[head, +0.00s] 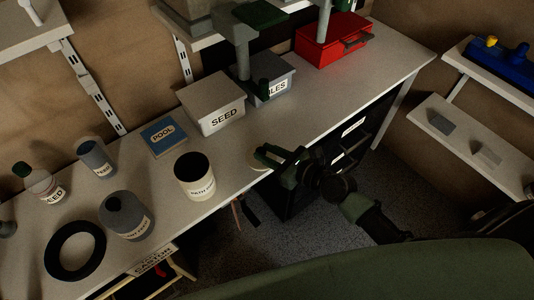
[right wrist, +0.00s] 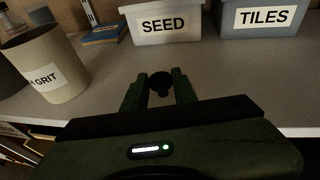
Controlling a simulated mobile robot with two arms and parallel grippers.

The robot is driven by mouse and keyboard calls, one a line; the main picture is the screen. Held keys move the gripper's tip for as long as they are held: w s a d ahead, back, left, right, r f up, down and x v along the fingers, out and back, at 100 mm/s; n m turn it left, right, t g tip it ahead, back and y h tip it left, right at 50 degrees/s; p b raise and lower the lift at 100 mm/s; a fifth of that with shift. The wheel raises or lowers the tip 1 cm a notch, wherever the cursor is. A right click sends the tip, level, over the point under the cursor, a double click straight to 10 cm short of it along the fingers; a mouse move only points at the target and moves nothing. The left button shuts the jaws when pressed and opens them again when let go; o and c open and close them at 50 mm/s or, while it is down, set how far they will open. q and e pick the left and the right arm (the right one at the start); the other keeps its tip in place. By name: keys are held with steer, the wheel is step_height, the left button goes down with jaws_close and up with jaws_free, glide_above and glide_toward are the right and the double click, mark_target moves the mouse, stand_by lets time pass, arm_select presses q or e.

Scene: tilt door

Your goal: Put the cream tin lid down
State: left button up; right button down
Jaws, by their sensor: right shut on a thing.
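The cream tin lid (head: 256,161) is a pale disc at the front edge of the bench, partly hidden by my right gripper (head: 268,156). My right gripper is shut on it, at a dark knob (right wrist: 160,83) that shows between the fingertips in the right wrist view. I cannot tell whether the lid touches the bench. The open cream tin (head: 193,182), labelled GRIT, stands to the left of the lid; it also shows in the right wrist view (right wrist: 58,82).
The bench (head: 300,125) is clear between the lid and the SEED box (head: 213,105). The TILES box (head: 273,86), a blue POOL box (head: 163,137) and a red case (head: 333,45) stand farther back. Other cans and a black ring (head: 75,250) are at the left.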

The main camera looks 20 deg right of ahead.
steer(key=shift+f, duration=0.15)
steer(key=c, duration=1.1)
jaws_free()
steer(key=shift+s+r, duration=0.1)
steer(key=shift+r, duration=0.15)
steer(key=shift+b+v, duration=0.55)
steer(key=shift+v, duration=5.3)
